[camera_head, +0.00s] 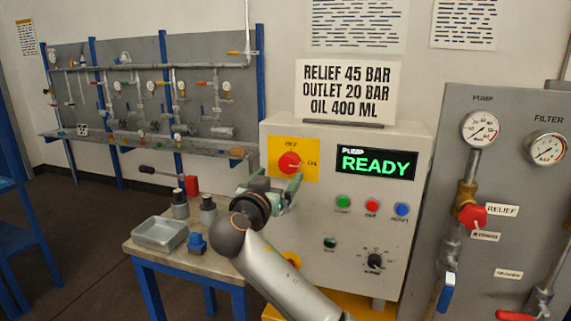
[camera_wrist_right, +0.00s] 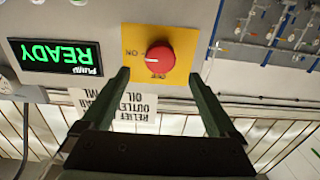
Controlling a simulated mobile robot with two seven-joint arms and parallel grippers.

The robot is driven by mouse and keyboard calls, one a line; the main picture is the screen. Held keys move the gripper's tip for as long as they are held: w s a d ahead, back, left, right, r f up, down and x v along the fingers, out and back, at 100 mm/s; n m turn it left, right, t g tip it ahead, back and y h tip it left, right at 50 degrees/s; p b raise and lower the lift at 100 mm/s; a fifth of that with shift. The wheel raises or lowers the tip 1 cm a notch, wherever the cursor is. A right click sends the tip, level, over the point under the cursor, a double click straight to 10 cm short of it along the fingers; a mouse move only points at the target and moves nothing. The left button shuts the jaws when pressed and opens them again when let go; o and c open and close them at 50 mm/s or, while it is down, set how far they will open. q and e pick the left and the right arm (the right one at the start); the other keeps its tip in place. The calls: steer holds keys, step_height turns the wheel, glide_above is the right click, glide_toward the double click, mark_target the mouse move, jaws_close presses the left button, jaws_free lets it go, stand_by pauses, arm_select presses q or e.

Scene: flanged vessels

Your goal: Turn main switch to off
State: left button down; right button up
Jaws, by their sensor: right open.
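The main switch (camera_head: 289,162) is a round red knob on a yellow plate, at the upper left of the pale control box. OFF is printed above it and ON to its right. A light mark on the knob seems to face ON. My right gripper (camera_head: 274,181) is just below and in front of the plate. In the right wrist view, turned upside down, the red knob (camera_wrist_right: 160,57) lies just beyond and between the fingertips of the open gripper (camera_wrist_right: 160,76). The fingers appear apart from the knob. My left gripper is not in view.
The green READY display (camera_head: 376,164) and several small buttons (camera_head: 371,206) are right of the switch. A bench (camera_head: 185,262) with a metal tray (camera_head: 159,234) and small parts stands at left. A gauge panel (camera_head: 490,190) with red-handled valves stands at right.

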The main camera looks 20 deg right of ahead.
mark_target(287, 166)
steer(key=p+x, duration=0.1)
steer(key=x, duration=0.5)
steer(key=c, duration=1.4)
